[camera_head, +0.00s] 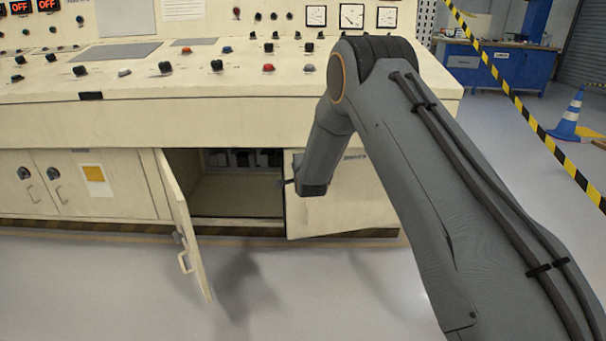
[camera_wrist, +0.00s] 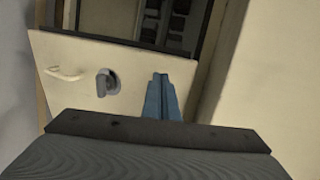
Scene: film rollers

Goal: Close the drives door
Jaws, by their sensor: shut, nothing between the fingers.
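The cream cabinet has an open compartment (camera_head: 235,190) with dark devices at the back. Its left door (camera_head: 190,225) stands swung well out, its handle (camera_head: 184,262) near the free edge. Its right door (camera_head: 350,205) stands partly out from the frame, and my arm covers part of it. In the wrist view the right door (camera_wrist: 130,70) appears turned sideways, with a pale handle (camera_wrist: 66,74) and a grey knob (camera_wrist: 107,83). My gripper (camera_wrist: 160,80) is shut and empty, in front of this door's outer face near its free edge. I cannot tell whether it touches.
The control desk (camera_head: 150,85) with knobs and gauges overhangs the doors. The floor in front is clear. A striped barrier tape (camera_head: 530,120) and a blue cone (camera_head: 571,115) are at the right.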

